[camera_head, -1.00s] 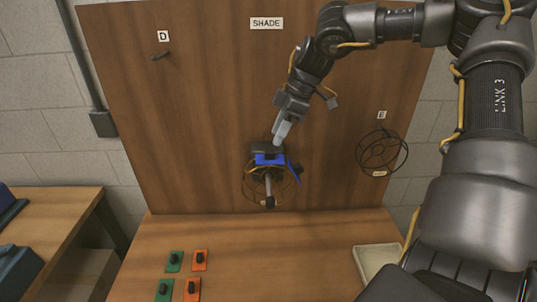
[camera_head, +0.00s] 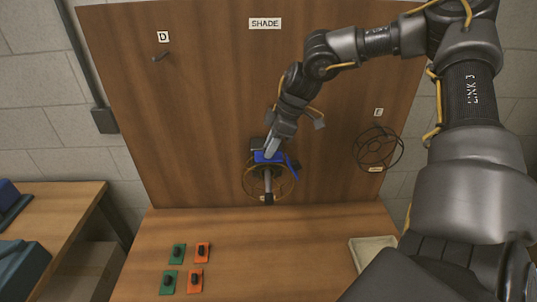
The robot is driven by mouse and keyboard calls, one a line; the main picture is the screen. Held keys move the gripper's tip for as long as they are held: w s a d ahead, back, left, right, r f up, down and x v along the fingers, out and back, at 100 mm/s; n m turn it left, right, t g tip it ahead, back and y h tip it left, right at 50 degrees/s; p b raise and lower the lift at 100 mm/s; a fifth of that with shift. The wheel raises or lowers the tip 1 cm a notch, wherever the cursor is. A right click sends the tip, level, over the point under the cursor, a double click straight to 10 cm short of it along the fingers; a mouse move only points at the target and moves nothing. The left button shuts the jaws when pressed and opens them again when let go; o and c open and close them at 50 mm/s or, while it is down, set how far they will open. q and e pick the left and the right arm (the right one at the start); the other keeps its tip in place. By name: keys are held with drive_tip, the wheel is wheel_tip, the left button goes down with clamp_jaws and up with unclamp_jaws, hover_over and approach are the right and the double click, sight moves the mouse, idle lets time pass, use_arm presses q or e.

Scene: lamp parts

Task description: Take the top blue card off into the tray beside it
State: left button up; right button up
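A blue card (camera_head: 266,157) hangs at the front of the peg (camera_head: 268,180) in the middle of the upright wooden board. A round wire frame (camera_head: 246,183) sits around the peg behind it. My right gripper (camera_head: 268,154) is at the blue card, its fingers overlapping it from above; whether they are closed on it is hidden. A pale tray (camera_head: 372,246) lies on the table at the lower right, partly covered by my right arm. My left gripper is out of view.
Green cards (camera_head: 178,254) and orange cards (camera_head: 202,252) with dark knobs lie at the table's left. Another wire frame (camera_head: 378,148) hangs at the board's right. The middle of the table is clear.

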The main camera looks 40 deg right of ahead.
clamp_jaws()
